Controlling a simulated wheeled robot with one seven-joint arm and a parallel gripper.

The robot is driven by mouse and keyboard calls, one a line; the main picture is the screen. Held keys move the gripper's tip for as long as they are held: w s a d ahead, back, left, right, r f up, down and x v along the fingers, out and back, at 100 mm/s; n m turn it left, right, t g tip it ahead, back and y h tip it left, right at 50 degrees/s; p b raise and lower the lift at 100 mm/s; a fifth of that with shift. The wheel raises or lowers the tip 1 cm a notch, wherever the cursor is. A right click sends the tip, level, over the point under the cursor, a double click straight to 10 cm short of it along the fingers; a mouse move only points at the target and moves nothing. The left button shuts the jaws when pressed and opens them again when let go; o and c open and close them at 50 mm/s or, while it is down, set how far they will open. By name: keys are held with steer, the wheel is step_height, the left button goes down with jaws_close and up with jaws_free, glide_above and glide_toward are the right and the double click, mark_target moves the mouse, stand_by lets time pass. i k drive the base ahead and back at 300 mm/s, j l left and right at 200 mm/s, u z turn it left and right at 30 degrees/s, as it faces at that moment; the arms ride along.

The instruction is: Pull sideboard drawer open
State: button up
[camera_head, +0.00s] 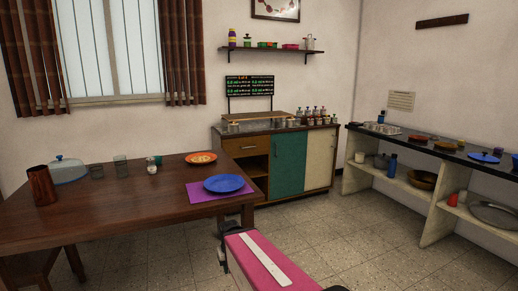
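The sideboard (262,197) stands against the back wall, right of the dining table. Its wooden drawer (246,146) is at the upper left, above an open compartment, and looks shut. A small handle seems to show on its front, but it is too small to make out. My pink arm reaches in from the bottom of the picture. My gripper (222,236) is a dark shape at the arm's far end, low beside the table's right end and well short of the drawer. Its fingers are too small and dark to read.
The wooden table (110,208) fills the left, with a blue plate (224,183) near its right end. A teal door (289,160) and a cream door are right of the drawer. Several small jars stand on top. Shelving (440,190) lines the right wall. Tiled floor (340,235) is clear between.

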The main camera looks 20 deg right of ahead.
mark_target(237, 148)
steer(key=i+l, duration=0.15)
steer(key=l, duration=0.3)
steer(key=i+l, duration=0.1)
steer(key=l, duration=0.35)
steer(key=i+l, duration=0.15)
steer(key=l, duration=0.3)
steer(key=i+l, duration=0.1)
steer(key=l, duration=0.35)
steer(key=i+l, duration=0.15)
steer(key=l, duration=0.3)
